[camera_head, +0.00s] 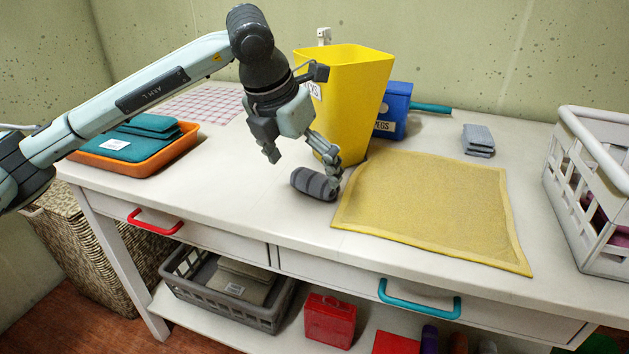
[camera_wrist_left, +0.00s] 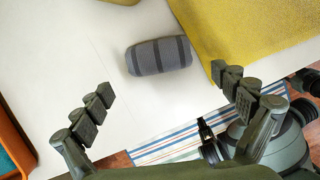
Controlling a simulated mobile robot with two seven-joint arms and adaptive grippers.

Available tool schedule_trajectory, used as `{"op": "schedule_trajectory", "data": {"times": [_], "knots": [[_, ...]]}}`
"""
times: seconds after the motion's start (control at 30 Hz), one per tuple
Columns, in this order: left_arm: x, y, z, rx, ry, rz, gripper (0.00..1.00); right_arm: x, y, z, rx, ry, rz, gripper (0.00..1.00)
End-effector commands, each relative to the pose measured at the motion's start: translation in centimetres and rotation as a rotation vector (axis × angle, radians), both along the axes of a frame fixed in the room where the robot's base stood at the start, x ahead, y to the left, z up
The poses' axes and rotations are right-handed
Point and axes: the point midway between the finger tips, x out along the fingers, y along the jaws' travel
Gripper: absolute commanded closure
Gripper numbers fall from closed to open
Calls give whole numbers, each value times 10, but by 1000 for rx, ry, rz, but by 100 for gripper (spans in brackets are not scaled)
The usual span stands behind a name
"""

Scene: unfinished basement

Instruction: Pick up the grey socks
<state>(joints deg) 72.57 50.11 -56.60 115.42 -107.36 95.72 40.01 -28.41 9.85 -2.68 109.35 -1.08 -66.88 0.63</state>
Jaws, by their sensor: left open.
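The grey socks (camera_head: 314,184) are a rolled, dark-striped bundle on the white table, just left of the yellow mat. They also show in the left wrist view (camera_wrist_left: 159,56), beyond the fingertips and between the two finger lines. My left gripper (camera_head: 302,166) is open and above the table, with one finger left of the socks and the other close to their right end in the head view. In the left wrist view the open fingers (camera_wrist_left: 168,95) are apart with nothing between them. My right gripper is not in view.
A yellow bin (camera_head: 352,95) stands just behind the socks, with a blue pegs box (camera_head: 394,110) beside it. The yellow mat (camera_head: 430,205) lies right. An orange tray (camera_head: 135,164) is at left, a white basket (camera_head: 590,190) at far right. A folded grey cloth (camera_head: 478,140) lies at the back.

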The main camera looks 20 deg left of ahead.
Motion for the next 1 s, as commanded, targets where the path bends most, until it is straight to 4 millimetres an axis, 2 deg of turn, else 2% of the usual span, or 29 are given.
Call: {"op": "schedule_trajectory", "data": {"times": [0.23, 0.53, 0.9, 0.97, 1.0], "knots": [[14, -6, -31, 0, 2, -1, 3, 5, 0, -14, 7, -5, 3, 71], [16, -6, -36, 0, 0, -2, 3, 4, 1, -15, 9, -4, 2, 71], [16, -6, -36, -1, 0, -1, 48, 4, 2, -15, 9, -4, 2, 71], [16, -6, -36, -1, 0, -1, 56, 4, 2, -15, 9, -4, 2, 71], [16, -6, -35, -1, -1, -1, 56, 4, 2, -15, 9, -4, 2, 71]]}}
